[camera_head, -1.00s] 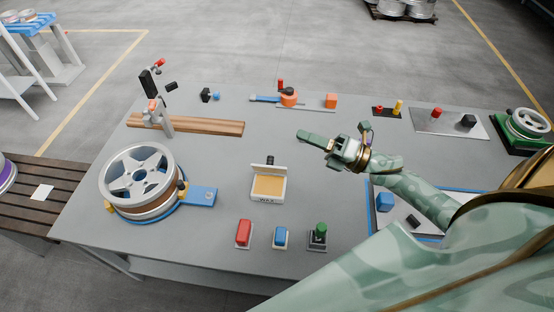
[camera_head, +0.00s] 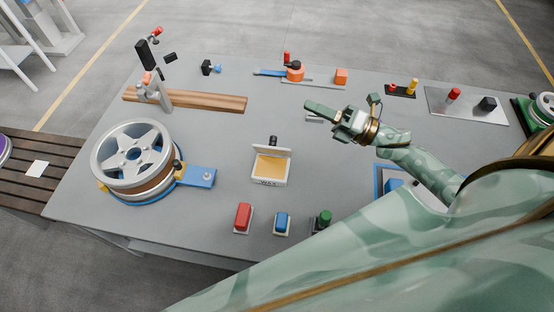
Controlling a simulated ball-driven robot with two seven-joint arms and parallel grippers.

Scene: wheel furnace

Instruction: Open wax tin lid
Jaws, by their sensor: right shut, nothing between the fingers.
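The wax tin (camera_head: 269,171) stands near the middle of the table. It is a small white box with "WAX" on its front and tan wax showing inside. Its lid (camera_head: 272,150) stands raised along the back edge, with a dark knob behind it. My right gripper (camera_head: 312,107) is above the table, to the right of and beyond the tin, clear of it. It is shut and empty, pointing left. My left gripper is not in view.
A silver wheel (camera_head: 133,156) sits on a blue-based stand at the left. Red (camera_head: 243,216), blue (camera_head: 282,223) and green (camera_head: 323,220) items line the front. A wooden bar (camera_head: 190,101) lies behind the wheel. The table around the tin is clear.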

